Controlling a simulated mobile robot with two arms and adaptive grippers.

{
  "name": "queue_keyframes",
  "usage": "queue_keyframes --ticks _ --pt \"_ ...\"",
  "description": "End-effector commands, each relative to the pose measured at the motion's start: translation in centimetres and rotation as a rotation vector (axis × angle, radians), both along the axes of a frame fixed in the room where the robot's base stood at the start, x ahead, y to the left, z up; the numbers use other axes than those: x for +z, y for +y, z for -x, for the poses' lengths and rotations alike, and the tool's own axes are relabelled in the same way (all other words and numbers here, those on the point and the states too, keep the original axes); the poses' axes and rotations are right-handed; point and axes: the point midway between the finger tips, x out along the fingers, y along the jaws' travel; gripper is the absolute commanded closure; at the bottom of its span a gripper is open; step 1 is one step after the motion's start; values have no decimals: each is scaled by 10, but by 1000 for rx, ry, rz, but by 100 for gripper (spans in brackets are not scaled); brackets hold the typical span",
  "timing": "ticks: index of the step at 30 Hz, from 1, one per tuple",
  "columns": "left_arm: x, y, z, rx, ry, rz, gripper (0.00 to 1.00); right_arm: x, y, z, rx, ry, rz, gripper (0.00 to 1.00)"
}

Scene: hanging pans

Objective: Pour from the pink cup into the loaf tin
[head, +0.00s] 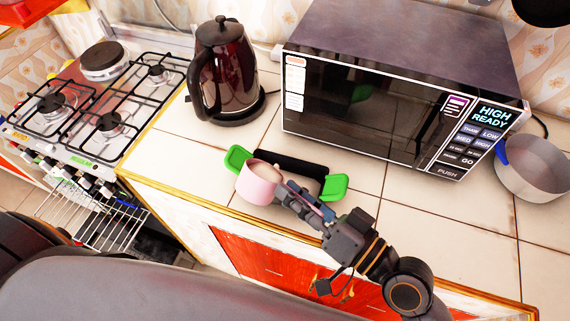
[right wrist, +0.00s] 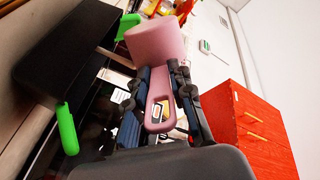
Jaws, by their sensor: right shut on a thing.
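The pink cup (head: 257,187) is held over the near left side of the loaf tin, its rim facing up towards the head camera; it looks close to upright. Its inside looks pale brown. The black loaf tin (head: 293,166) with green handles stands on the counter, partly hidden by the cup and my gripper. My right gripper (head: 285,192) is shut on the cup's handle. In the right wrist view the cup (right wrist: 158,42) is beyond the fingers (right wrist: 160,75), its handle between them, and the tin (right wrist: 70,65) is to the left. My left gripper is not in view.
A microwave (head: 385,95) stands behind the tin, and a dark red kettle (head: 225,75) at back left. A gas stove (head: 100,105) is at the left, a metal pot (head: 530,170) at the right. Tiled counter is free between tin and pot.

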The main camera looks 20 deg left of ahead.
Motion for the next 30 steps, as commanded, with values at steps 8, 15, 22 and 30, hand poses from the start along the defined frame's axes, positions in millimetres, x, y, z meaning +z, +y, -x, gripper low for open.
queue_keyframes --ticks 8,15,22,30 --pt "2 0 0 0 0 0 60 2 -1 -2 0 31 -15 100" --pt "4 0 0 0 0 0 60 3 -1 -3 0 57 -27 100" --pt "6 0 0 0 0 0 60 4 -1 -4 0 82 -39 100" --pt "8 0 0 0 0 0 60 5 -2 -4 0 112 -52 100"
